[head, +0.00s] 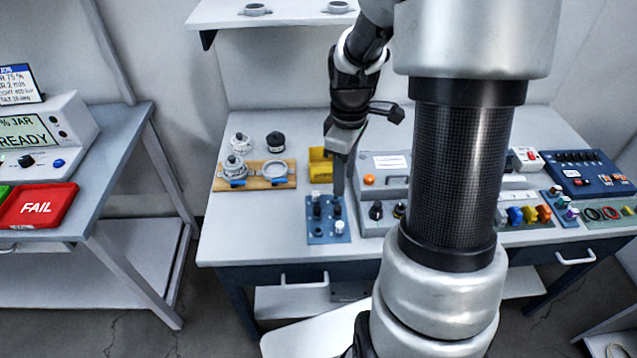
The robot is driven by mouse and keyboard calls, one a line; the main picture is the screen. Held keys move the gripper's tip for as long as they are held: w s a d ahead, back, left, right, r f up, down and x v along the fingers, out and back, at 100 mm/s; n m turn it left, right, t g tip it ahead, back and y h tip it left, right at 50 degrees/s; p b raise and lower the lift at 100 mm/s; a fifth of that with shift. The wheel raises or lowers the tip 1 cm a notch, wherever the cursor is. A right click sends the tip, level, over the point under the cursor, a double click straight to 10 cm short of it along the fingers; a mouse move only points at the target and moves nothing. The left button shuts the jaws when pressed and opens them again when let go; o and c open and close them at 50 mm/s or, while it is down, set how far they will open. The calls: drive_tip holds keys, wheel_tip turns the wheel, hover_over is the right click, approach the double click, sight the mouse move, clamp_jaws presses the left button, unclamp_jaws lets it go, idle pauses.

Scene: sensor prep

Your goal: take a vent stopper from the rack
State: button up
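A small blue rack (315,239) stands near the front edge of the bench, left of my arm. It holds several small stoppers, some black and some with white or grey tops. I cannot tell which of them are vent stoppers. A white-topped stopper (339,227) sits at the front right of the rack. My gripper (338,190) points down at the rear right of the rack, at or just above the dark stoppers. Its fingers appear as one narrow shape, so their gap and anything between them are hidden.
A wooden board (283,185) with metal ring fittings lies to the left, with a yellow bin (318,168) behind the rack. A grey case (369,190) stands close on the right. A shelf (280,15) hangs above. The bench's front left is clear.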

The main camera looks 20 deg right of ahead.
sight(340, 224)
wheel_tip(340, 224, down, 17)
drive_tip(key=shift+f+b, duration=0.1)
drive_tip(key=shift+b, duration=0.25)
drive_tip(key=shift+c, duration=0.2)
clamp_jaws()
